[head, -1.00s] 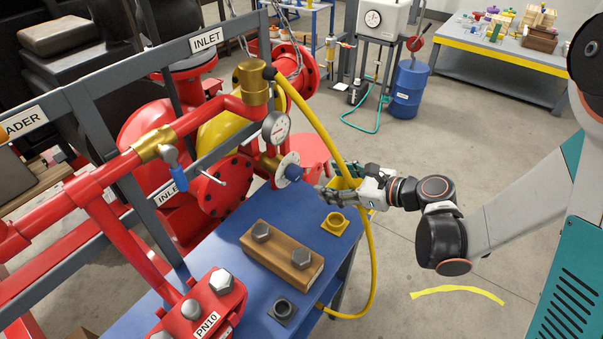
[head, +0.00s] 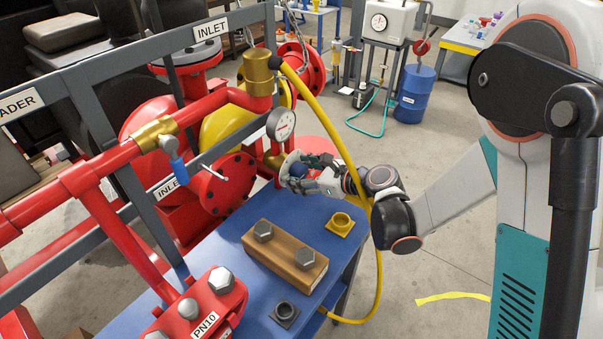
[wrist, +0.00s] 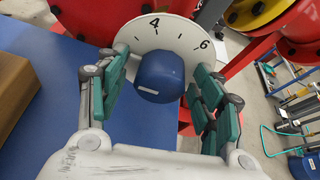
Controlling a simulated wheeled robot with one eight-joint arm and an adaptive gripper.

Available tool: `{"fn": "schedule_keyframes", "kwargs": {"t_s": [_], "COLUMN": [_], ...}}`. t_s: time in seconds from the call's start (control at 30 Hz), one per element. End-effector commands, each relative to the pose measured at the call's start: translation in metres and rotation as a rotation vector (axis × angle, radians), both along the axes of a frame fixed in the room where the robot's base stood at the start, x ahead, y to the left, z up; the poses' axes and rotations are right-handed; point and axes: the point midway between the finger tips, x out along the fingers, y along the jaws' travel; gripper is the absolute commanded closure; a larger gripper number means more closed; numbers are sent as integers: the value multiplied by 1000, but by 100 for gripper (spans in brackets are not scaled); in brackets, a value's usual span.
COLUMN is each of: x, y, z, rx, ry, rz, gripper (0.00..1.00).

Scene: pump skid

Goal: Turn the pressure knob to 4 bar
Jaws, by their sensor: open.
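The pressure knob (wrist: 160,76) is a dark blue knob in front of a round white dial (wrist: 185,34). The dial shows the numbers 4 and 6 with tick marks in the wrist view. A pale line marks the knob's side; its exact reading is unclear. My gripper (wrist: 160,92) is open, with its green-padded fingers on either side of the knob and gaps visible between pads and knob. In the head view my gripper (head: 308,168) is at the dial, and the knob (head: 299,170) is partly hidden by the fingers.
A pressure gauge (head: 281,124) sits on the red pipe above the dial. A yellow hose (head: 325,105) loops down close by my wrist. The blue bench (head: 215,268) below holds a wooden block (head: 285,257) with bolts and a yellow flanged fitting (head: 340,224).

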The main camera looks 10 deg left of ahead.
Motion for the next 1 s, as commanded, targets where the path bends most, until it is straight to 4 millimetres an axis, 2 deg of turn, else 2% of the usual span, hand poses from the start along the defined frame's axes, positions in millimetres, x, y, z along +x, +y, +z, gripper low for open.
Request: {"fn": "schedule_keyframes", "kwargs": {"t_s": [0.13,0.3,0.33,0.7,1.0], "x": [0,0,0,0,1], "y": [0,0,0,-1,-1], "z": [0,0,0,0,-1], "rx": [0,0,0,14,83], "ry": [0,0,0,32,201], "rz": [0,0,0,0,0], "gripper": [42,80,84,84,84]}}
